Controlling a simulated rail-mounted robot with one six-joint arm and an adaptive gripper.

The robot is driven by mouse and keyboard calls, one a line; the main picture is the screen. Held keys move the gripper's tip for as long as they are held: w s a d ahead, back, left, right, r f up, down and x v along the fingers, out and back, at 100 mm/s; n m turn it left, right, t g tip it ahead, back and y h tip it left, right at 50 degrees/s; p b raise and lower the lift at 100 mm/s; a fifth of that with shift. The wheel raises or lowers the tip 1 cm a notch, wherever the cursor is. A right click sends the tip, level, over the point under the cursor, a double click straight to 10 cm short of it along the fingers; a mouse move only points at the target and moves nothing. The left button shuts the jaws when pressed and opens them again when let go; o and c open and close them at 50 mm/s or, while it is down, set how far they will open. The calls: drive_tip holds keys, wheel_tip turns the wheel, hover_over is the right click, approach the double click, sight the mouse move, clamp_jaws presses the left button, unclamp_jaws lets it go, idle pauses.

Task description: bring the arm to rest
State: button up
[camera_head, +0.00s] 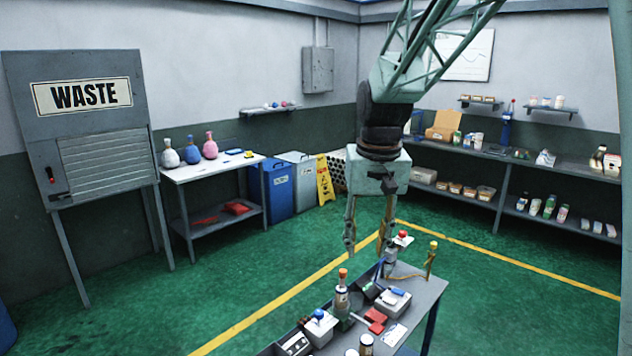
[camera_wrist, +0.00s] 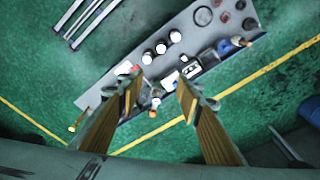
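My gripper (camera_head: 368,240) hangs pointing down from my arm above the far end of a grey workbench (camera_head: 428,287). Its two fingers are spread apart with nothing between them in the head view. In the wrist view, my gripper (camera_wrist: 160,86) also shows two separated fingers, with the bench and its objects below. The fingertips appear clear of the bench objects, though the exact height is hard to tell.
On the bench stand an orange-capped bottle (camera_head: 342,295), a blue-knobbed box (camera_head: 320,326), red pieces (camera_head: 375,320) and a yellow-topped stand (camera_head: 432,257). A side table (camera_head: 208,171) and a waste cabinet (camera_head: 85,120) stand left. Green floor is open around the bench.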

drive_tip(key=s+d+r+t+b, duration=0.1)
drive_tip(key=s+d+r, duration=0.25)
drive_tip(key=s, duration=0.65)
drive_tip(key=s+d+r+b, duration=0.1)
drive_tip(key=s+d+r, duration=0.25)
drive_tip(key=s, duration=0.75)
drive_tip(key=s+d+f+t+b, duration=0.1)
drive_tip(key=s+d+f, duration=0.1)
drive_tip(key=s, duration=1.8)
drive_tip(key=shift+r, duration=0.1)
drive_tip(key=c, duration=0.4)
drive_tip(key=shift+o, duration=0.2)
